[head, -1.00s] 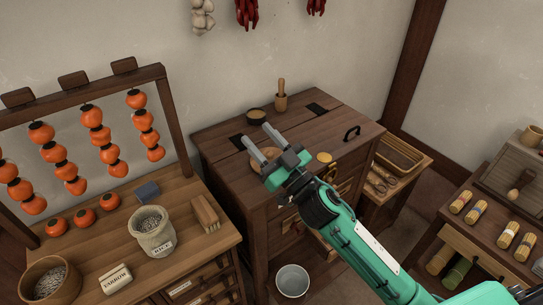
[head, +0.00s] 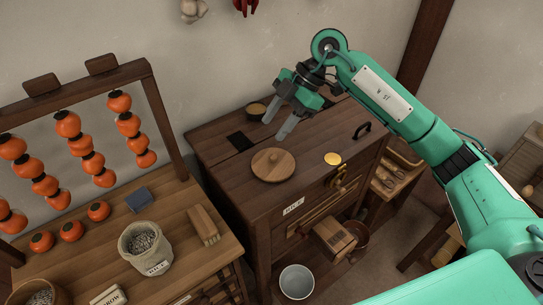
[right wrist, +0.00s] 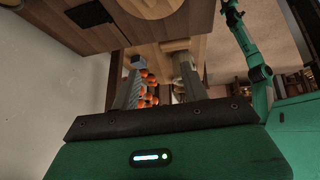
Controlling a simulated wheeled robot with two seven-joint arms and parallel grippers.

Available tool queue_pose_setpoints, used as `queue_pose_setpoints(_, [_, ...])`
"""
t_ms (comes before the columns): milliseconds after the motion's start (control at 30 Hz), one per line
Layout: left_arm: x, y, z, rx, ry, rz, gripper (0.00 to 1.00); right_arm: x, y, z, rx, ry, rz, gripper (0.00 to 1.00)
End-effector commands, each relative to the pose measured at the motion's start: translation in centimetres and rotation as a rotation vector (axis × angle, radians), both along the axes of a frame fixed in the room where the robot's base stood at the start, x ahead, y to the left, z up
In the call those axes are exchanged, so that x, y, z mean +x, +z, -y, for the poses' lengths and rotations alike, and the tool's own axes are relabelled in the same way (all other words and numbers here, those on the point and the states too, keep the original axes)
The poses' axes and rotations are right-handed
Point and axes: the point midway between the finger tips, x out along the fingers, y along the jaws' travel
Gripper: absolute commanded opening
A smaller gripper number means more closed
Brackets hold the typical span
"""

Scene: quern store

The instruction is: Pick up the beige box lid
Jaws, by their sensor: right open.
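A round wooden lid with a small knob (head: 273,165), light brown to beige, lies flat on top of the dark wooden cabinet (head: 225,160). It is the only lid-like thing I can make out clearly. My right gripper (head: 276,127) is open and empty, its fingers pointing down above the cabinet top, just behind the lid in the head view and apart from it. In the right wrist view, the two fingers (right wrist: 157,82) stand apart with nothing held; part of the round lid (right wrist: 150,6) shows at the top edge.
A sack (head: 140,262) and persimmons stand on the left table. A metal bucket (head: 297,281) stands below.

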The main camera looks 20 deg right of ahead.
Motion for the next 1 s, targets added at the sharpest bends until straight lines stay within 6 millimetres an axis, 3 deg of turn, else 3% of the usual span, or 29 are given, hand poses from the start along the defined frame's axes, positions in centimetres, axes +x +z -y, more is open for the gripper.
queue_pose_setpoints(100, [0.0,0.0,-0.2,0.002,-0.001,-0.001,0.41,0.7,0.5,3.2,-0.147,-0.08,-0.034,0.45])
queue_pose_setpoints(267, [0.0,0.1,-0.2,0.002,-0.001,-0.001,0.41,0.9,0.4,4.7,-0.223,-0.125,-0.057,0.45])
queue_pose_setpoints(633, [-0.3,1.8,-0.3,0.003,-0.001,-0.004,0.41,0.5,-5.5,2.2,-0.223,-0.125,-0.062,0.45])
queue_pose_setpoints(1000, [-0.3,3.4,-0.3,0.003,-0.001,-0.003,0.41,0.5,-8.5,0.9,-0.222,-0.124,-0.061,0.45])
